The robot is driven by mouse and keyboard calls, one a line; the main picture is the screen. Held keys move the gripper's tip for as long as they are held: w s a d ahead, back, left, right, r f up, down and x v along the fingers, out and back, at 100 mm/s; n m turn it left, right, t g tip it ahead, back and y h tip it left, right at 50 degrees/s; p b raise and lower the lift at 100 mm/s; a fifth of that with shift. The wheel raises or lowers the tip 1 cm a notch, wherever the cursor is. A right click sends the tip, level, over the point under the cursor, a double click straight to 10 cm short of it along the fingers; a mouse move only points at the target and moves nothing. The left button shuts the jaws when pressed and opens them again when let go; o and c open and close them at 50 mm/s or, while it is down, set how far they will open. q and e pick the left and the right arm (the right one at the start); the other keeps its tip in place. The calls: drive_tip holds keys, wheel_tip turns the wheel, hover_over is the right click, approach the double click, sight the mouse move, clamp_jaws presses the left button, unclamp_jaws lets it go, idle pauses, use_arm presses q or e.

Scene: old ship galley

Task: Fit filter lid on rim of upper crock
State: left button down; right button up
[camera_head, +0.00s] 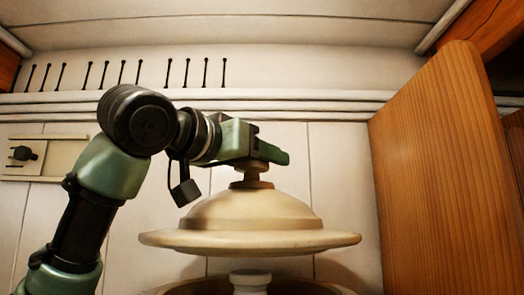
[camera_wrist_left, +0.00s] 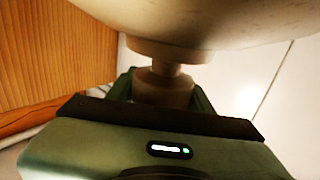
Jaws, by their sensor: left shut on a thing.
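The cream filter lid (camera_head: 250,212) is a wide dome with a broad flat brim and a knob on top. My left gripper (camera_head: 256,165) is shut on the lid's knob (camera_head: 251,178) and holds the lid about level. In the left wrist view the knob (camera_wrist_left: 165,82) sits between the fingers of my left gripper (camera_wrist_left: 163,97), and the lid's domed surface (camera_wrist_left: 215,18) fills the top. Below the lid, the brown rim of the upper crock (camera_head: 190,288) shows at the bottom edge of the head view. A gap separates lid and rim. A pale round-topped piece (camera_head: 251,280) stands up inside the crock. My right gripper is not in view.
A tall wooden panel (camera_head: 430,170) stands at the right. A pale plank wall (camera_head: 340,190) with a ledge lies behind. A pale plate with a dark knob (camera_head: 40,155) is on the wall at the left. Free room shows on both sides of the lid.

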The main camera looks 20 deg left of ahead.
use_arm(q)
wheel_tip(320, 180, down, 2)
drive_tip(key=shift+w+f, duration=0.1)
wheel_tip(320, 180, down, 2)
drive_tip(key=shift+f+b, duration=0.1)
drive_tip(key=shift+b, duration=0.85)
drive_tip(key=shift+f+b, duration=0.55)
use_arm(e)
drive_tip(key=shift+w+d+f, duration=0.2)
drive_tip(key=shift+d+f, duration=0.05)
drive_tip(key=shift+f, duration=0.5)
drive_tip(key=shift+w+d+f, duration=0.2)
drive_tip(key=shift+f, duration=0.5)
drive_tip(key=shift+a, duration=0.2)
use_arm(q)
drive_tip(key=shift+s, duration=0.35)
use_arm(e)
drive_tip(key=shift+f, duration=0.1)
use_arm(q)
drive_tip(key=shift+f+b, duration=0.9)
drive_tip(key=shift+f, duration=0.05)
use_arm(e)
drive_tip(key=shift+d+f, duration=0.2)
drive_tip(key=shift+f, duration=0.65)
use_arm(q)
drive_tip(key=shift+w, duration=0.1)
